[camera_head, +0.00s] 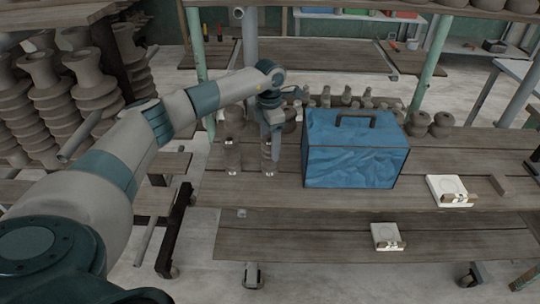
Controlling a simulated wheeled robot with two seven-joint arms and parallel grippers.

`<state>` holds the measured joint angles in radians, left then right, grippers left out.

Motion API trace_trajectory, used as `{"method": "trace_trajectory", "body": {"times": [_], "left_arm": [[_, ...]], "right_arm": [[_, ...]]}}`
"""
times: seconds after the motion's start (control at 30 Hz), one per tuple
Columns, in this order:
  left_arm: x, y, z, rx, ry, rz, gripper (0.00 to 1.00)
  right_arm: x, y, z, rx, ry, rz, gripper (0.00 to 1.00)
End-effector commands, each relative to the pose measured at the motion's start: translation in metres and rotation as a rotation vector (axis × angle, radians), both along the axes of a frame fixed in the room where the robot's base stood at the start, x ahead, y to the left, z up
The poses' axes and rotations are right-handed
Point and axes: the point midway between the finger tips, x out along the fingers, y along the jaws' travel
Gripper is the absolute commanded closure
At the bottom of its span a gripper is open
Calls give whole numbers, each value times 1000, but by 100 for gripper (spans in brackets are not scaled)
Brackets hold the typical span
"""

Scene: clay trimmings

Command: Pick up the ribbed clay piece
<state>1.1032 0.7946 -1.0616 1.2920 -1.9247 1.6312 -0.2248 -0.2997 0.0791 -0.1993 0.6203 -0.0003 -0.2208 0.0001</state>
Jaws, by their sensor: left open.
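I cannot tell which piece is the ribbed clay piece. Ribbed, stacked brown clay pieces (52,95) stand at the left, and several small clay pieces (350,98) stand behind the blue box. My left gripper (271,150) points down over the table, left of the blue box. It is open, and I see nothing held in it. A brownish rounded piece (289,115) shows just behind it, partly hidden by the wrist. My right gripper is not in view.
A blue box (352,155) with a dark handle stands on the plank table (240,190). Two clay pots (430,123) stand behind it at the right. A white device (450,189) lies right of it; another (386,236) lies on the lower shelf. The front left tabletop is clear.

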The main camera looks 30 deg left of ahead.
Motion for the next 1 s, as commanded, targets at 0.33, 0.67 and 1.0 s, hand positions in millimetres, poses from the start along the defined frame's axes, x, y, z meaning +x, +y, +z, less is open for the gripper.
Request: {"method": "trace_trajectory", "body": {"times": [0.33, 0.67, 1.0], "left_arm": [[5, 2, -34, 0, 4, 2, 32], [5, 2, -49, 0, 0, 0, 32], [5, 2, -49, 0, 0, 0, 36]], "right_arm": [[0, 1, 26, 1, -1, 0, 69], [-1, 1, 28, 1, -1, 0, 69], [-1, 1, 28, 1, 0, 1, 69]]}}
